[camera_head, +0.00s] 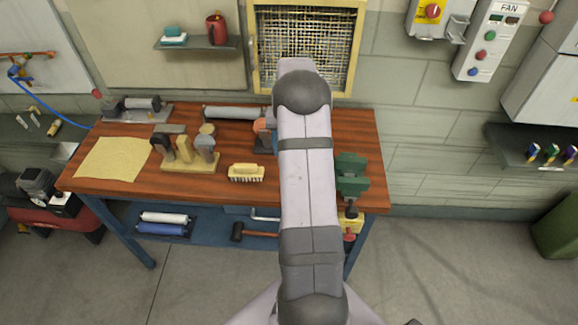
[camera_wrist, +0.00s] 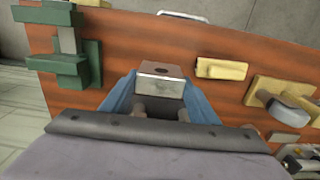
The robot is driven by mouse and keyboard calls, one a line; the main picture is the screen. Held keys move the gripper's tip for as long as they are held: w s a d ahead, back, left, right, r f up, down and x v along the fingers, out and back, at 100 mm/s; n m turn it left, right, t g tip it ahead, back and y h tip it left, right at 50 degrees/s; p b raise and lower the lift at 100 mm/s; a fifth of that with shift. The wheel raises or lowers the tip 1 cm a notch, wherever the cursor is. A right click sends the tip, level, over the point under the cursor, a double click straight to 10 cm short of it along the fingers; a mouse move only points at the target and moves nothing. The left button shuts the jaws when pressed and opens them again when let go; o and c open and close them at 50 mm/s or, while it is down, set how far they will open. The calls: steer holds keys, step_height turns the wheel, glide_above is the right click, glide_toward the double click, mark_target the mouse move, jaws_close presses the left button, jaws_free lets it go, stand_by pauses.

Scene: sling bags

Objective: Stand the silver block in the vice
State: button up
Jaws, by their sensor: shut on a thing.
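In the wrist view my gripper (camera_wrist: 160,92) has blue fingers on both sides of a small block (camera_wrist: 160,84). The block has a silver-grey face and a brownish top with a dark spot. I take it to be the silver block, held between the fingers. The green vice (camera_wrist: 82,66) is at the upper left of that view, apart from the block, with a grey bar between its jaws. In the head view the vice (camera_head: 352,176) stands at the table's right front. My arm covers most of the gripper there, left of the vice.
A brush (camera_head: 246,173) lies on the wooden table (camera_head: 225,192) left of my arm. Left of it is a wooden stand (camera_head: 190,163) with several upright pieces. Yellowish paper (camera_head: 112,160) lies at the far left. A grey roll (camera_head: 235,112) lies at the back.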

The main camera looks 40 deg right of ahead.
steer(key=s+d+r+p, duration=0.1)
steer(key=s+d+r, duration=0.1)
steer(key=s+d, duration=0.4)
steer(key=s+d+r+p, duration=0.1)
steer(key=s+d+r, duration=0.2)
steer(key=s+d, duration=0.3)
steer(key=shift+s+r, duration=0.3)
steer(key=shift+s, duration=1.75)
steer(key=shift+d, duration=0.1)
steer(key=shift+f+b, duration=2.25)
steer(key=shift+f, duration=1.8)
steer(key=shift+f, duration=0.15)
